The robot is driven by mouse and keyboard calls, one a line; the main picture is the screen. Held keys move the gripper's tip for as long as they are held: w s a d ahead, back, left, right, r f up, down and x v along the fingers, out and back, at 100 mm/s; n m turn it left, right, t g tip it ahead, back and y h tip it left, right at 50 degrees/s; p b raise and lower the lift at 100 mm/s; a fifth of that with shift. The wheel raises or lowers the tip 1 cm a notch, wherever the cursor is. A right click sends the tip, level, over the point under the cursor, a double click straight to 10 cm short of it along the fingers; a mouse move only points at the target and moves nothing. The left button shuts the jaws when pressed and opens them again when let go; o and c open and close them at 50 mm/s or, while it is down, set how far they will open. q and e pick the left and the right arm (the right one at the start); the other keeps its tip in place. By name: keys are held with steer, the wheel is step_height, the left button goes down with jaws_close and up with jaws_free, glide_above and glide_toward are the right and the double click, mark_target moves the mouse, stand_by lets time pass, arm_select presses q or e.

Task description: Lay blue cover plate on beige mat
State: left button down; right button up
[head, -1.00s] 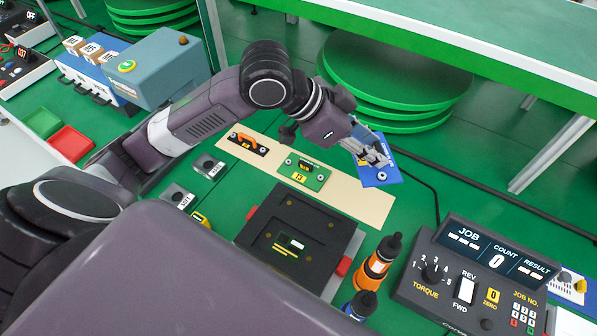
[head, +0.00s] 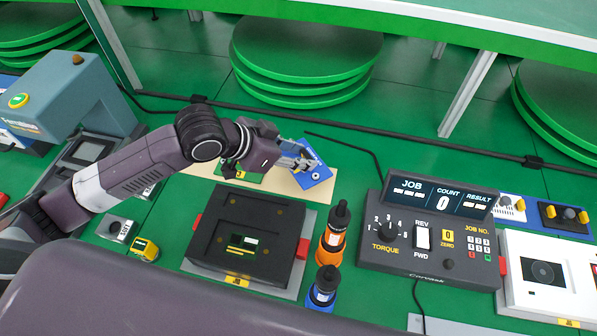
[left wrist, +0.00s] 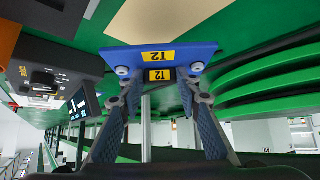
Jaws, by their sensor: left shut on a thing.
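The blue cover plate (head: 318,176) is at the right end of the beige mat (head: 283,184) in the head view. My left gripper (head: 296,160) is shut on it. In the left wrist view the blue plate (left wrist: 190,53) shows a yellow T2 label, upside down, and two pale round studs, between my left gripper's fingers (left wrist: 160,88). The beige mat (left wrist: 155,22) lies beyond it. I cannot tell whether the plate touches the mat. A green plate (head: 250,177) lies on the mat, partly hidden by my arm. My right gripper is not in view.
A black fixture (head: 245,225) stands in front of the mat. An orange bottle (head: 331,240) and a blue bottle (head: 322,290) stand to its right. The torque console (head: 430,230) is farther right. A black cable (head: 350,147) runs behind the plate.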

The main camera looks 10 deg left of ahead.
mark_target(299, 172)
arm_select(q)
steer(key=shift+f, duration=3.4)
steer(key=shift+f, duration=0.15)
steer(key=c, duration=1.4)
jaws_free()
steer(key=shift+r, duration=0.25)
steer(key=v, duration=1.1)
steer(key=shift+s+a+r, duration=0.2)
steer(key=shift+s+r, duration=0.05)
steer(key=shift+r, duration=0.05)
